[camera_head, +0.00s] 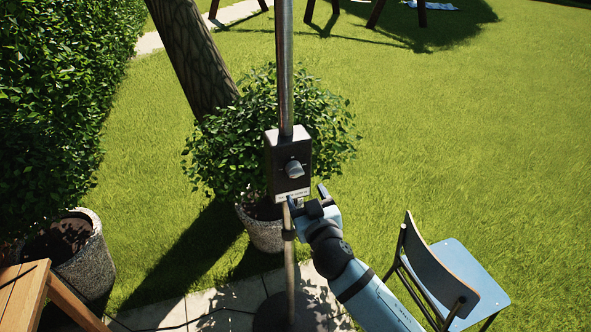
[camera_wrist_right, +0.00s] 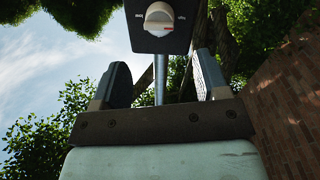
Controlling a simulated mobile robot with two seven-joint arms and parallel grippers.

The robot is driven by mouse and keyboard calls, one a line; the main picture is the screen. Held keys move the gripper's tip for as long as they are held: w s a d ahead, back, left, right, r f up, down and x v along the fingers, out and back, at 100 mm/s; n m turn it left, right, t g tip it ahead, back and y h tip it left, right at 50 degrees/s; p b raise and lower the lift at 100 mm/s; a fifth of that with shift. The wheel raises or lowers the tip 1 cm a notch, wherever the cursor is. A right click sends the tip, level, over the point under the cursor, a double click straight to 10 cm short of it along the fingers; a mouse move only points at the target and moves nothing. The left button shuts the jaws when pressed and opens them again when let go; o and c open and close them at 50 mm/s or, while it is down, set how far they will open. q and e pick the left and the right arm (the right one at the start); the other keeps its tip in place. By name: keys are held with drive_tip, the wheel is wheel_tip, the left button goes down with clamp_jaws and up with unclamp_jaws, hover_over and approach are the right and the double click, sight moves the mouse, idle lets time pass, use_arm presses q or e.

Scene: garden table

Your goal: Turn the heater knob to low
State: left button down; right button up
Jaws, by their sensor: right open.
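A pale label strip runs along the box's lower edge. The right wrist view also shows the knob (camera_wrist_right: 159,19) with a red mark on its right side and small lettering to either side, too small to read. My right gripper (camera_head: 306,194) is just below the box, apart from the knob. Its two fingers (camera_wrist_right: 160,80) are spread with nothing between them. My left gripper is not in view.
The metal pole (camera_head: 285,70) rises from a dark round base (camera_head: 290,312). A potted bush (camera_head: 235,140) stands close behind. A blue chair (camera_head: 465,277) is at right, a stone planter (camera_head: 85,262) and wooden table (camera_head: 25,290) at left. Open lawn (camera_head: 450,140) lies beyond.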

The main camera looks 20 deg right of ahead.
sight(297, 175)
drive_tip(key=w+p, duration=0.1)
drive_tip(key=w, duration=0.7)
drive_tip(key=shift+w+d+p, duration=0.1)
drive_tip(key=shift+w+p, duration=0.2)
drive_tip(key=shift+w, duration=0.1)
drive_tip(key=c, duration=0.9)
